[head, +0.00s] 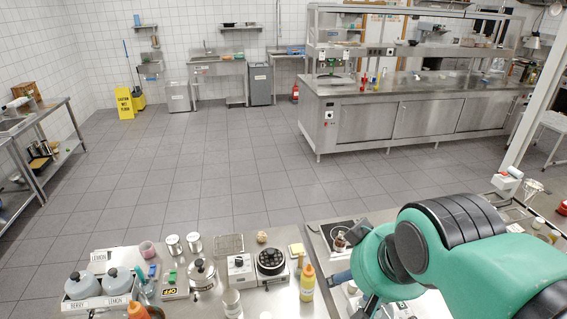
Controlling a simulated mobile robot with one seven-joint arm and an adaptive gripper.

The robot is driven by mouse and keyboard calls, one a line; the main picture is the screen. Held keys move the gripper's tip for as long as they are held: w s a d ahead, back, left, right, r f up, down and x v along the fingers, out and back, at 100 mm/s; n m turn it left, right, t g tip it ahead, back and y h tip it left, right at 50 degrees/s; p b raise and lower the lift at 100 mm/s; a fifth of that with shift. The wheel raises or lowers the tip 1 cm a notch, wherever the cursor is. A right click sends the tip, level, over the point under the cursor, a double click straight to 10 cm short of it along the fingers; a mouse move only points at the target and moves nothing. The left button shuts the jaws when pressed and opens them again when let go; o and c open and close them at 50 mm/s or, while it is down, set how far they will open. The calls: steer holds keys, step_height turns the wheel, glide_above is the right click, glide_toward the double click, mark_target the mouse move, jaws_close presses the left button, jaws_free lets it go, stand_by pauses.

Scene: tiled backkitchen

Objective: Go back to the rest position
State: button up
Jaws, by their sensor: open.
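My green and black arm fills the lower right of the head view and reaches over the steel counter (262,303). My gripper's fingers cannot be made out; the arm's wrist links cover that area. No object can be seen held.
The counter holds two grey-lidded pots (82,285), a kettle (202,274), a black-topped device (271,262), a yellow bottle (307,283) and a dark hob (343,236) close to my arm. A steel island (400,120) and a yellow floor sign (124,103) stand beyond open tiled floor (190,175).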

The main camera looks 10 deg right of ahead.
step_height(320, 180, down, 6)
steer(key=b, duration=0.5)
steer(key=shift+f+b, duration=0.15)
steer(key=shift+b, duration=0.2)
